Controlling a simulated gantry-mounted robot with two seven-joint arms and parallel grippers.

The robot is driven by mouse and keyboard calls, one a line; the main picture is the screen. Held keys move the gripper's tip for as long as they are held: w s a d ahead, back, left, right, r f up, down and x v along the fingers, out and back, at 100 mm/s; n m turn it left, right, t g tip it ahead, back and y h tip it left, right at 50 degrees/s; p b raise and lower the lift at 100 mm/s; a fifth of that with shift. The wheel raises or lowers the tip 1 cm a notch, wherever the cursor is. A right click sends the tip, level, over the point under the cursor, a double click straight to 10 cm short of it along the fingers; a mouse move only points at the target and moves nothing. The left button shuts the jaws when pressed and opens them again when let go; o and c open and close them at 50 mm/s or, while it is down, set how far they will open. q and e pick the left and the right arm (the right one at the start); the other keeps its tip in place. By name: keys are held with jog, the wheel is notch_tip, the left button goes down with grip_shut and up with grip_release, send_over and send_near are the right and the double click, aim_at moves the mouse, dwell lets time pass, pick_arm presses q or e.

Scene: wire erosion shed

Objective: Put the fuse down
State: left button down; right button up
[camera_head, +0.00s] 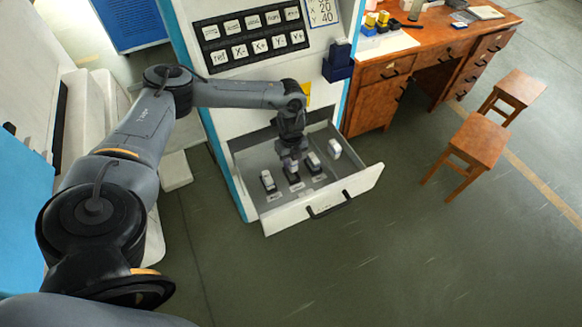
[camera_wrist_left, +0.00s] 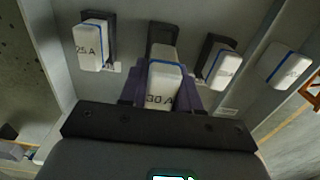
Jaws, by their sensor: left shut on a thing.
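My left gripper (camera_head: 291,162) points down into the open drawer. In the left wrist view its purple fingers (camera_wrist_left: 162,92) are shut on a white fuse (camera_wrist_left: 163,86) with a blue stripe, marked 30 A. A black holder (camera_wrist_left: 163,33) shows just beyond this fuse; I cannot tell whether the fuse touches it or sits in it. A 25 A fuse (camera_wrist_left: 89,46) sits in a black holder on the left. Another striped fuse (camera_wrist_left: 222,68) sits in a holder on the right. My right gripper is in neither view.
The drawer (camera_head: 330,200) is pulled out of the white cabinet (camera_head: 240,95). Another white fuse (camera_head: 334,148) lies near the drawer's right wall, without a visible holder. A wooden desk (camera_head: 425,45) and two stools (camera_head: 478,140) stand to the right. The floor in front is clear.

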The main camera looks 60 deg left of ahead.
aim_at(291, 168)
pick_arm(q)
notch_tip(291, 168, down, 3)
jog(key=shift+f+b, duration=0.1)
jog(key=shift+b, duration=0.35)
jog(key=shift+f, duration=0.2)
jog(key=shift+f, duration=0.6)
jog(key=c, duration=0.8)
grip_release()
jog(key=shift+r, duration=0.1)
notch_tip(291, 168, up, 13)
jog(key=p, duration=0.3)
